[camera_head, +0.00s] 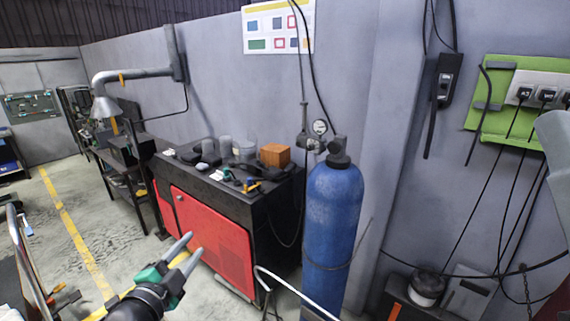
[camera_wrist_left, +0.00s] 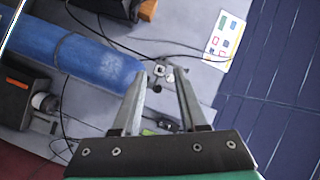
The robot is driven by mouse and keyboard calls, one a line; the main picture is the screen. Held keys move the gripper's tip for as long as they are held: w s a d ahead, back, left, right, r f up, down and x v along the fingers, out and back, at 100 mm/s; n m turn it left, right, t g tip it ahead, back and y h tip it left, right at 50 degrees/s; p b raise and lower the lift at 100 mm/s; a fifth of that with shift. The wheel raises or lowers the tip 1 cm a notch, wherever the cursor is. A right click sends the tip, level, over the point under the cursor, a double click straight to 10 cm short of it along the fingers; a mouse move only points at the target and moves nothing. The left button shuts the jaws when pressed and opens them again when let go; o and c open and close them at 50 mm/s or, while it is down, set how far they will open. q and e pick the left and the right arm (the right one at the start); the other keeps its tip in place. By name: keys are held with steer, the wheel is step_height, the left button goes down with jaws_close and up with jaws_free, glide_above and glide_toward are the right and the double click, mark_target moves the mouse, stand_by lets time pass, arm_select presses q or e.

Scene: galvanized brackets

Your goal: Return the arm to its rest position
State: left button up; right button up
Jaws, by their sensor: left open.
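My left gripper (camera_head: 186,252) comes in at the bottom of the head view, in front of a red-doored cabinet. Its two grey fingers are apart and nothing is between them. In the left wrist view the same gripper (camera_wrist_left: 164,92) points away from the camera with its fingers spread and empty. At the right edge of the head view a pale grey rounded part shows, perhaps my own arm. My right gripper does not show in either view.
A blue gas cylinder (camera_head: 333,232) with a gauge stands right of the black and red cabinet (camera_head: 212,238). Tools and an orange-brown box (camera_head: 274,155) lie on the cabinet top. Cables hang from a green panel (camera_head: 492,121) on the right wall. Open floor (camera_head: 110,235) lies to the left.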

arm_select(q)
steer(key=s+d+r+n+t+h, duration=0.1)
steer(key=s+d+r+t, duration=0.15)
steer(key=r, duration=0.45)
steer(key=s+d+r+t, duration=0.1)
steer(key=s+d+r, duration=0.15)
steer(key=r, duration=0.55)
steer(key=s+d+r+n+t+h, duration=0.1)
steer(key=s+r+t, duration=0.15)
steer(key=r, duration=0.45)
steer(key=s+a+r+n+t+y, duration=0.2)
steer(key=s+r+n+t, duration=0.3)
steer(key=s+r+n, duration=0.9)
step_height(320, 180, down, 45)
steer(key=s+m+b, duration=0.1)
steer(key=m+b, duration=0.2)
steer(key=b, duration=3.9)
steer(key=shift+s, duration=0.25)
steer(key=shift+d, duration=0.1)
